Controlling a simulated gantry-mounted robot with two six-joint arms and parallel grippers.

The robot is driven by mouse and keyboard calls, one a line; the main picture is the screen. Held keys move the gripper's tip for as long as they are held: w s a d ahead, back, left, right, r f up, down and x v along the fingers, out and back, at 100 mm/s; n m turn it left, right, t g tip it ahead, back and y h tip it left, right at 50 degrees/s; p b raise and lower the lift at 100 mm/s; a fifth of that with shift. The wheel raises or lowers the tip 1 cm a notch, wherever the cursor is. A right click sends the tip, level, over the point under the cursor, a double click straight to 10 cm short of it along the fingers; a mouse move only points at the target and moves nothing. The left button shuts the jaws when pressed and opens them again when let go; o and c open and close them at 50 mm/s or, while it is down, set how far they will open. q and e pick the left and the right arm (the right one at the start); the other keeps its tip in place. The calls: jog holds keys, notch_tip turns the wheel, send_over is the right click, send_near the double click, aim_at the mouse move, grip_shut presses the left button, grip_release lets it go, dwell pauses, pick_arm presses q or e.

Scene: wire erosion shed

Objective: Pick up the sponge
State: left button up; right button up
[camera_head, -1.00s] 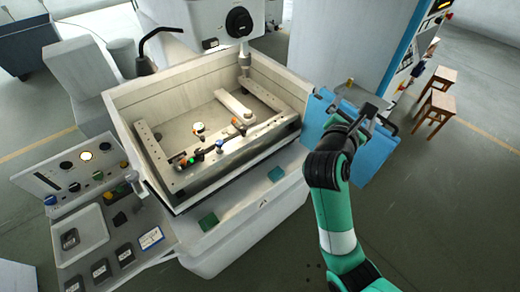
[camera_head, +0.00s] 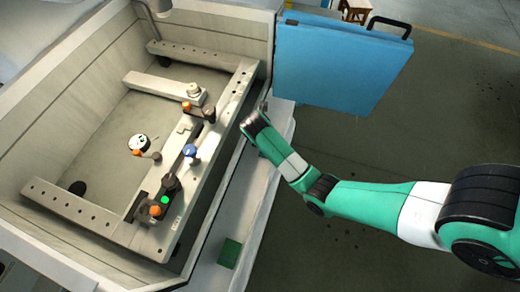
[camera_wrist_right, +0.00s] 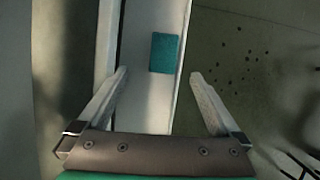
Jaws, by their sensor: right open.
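A small teal block (camera_wrist_right: 164,53) lies flat on the pale ledge in the right wrist view, ahead of my right gripper (camera_wrist_right: 159,74) and between the lines of its fingers. The fingers are spread, with nothing between them. In the head view my right arm reaches in from the right to the machine's front ledge; its fingers cannot be made out there. A green block (camera_head: 230,252) lies on the ledge nearer the bottom of the head view. I cannot tell which block is the sponge. My left gripper is not in view.
The machine tank (camera_head: 75,75) fills the left, its front wall beside the ledge (camera_head: 243,200). Inside is a clamping frame with several small fixtures. A blue panel with a black handle (camera_head: 335,65) stands at the tank's right. Open floor lies right of the ledge.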

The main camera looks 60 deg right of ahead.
jog(key=b+x, duration=0.1)
jog(key=x, duration=0.1)
jog(key=b+x, duration=0.1)
jog(key=x, duration=0.2)
jog(key=s+b+x, duration=0.1)
jog(key=x, duration=0.1)
jog(key=shift+f, duration=0.25)
jog(key=shift+w+d+f+b, duration=0.1)
jog(key=shift+d+f+b, duration=0.05)
jog(key=shift+f+b, duration=0.2)
jog(key=b+x, duration=0.1)
jog(key=x, duration=0.1)
jog(key=a+b+x, duration=0.1)
jog(key=b+x, duration=0.1)
jog(key=shift+d+f, duration=0.1)
jog(key=shift+f, duration=0.25)
jog(key=shift+d+f, duration=0.3)
jog(key=shift+f, duration=0.05)
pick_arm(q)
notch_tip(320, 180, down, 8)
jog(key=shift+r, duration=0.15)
pick_arm(e)
jog(key=shift+r, duration=0.1)
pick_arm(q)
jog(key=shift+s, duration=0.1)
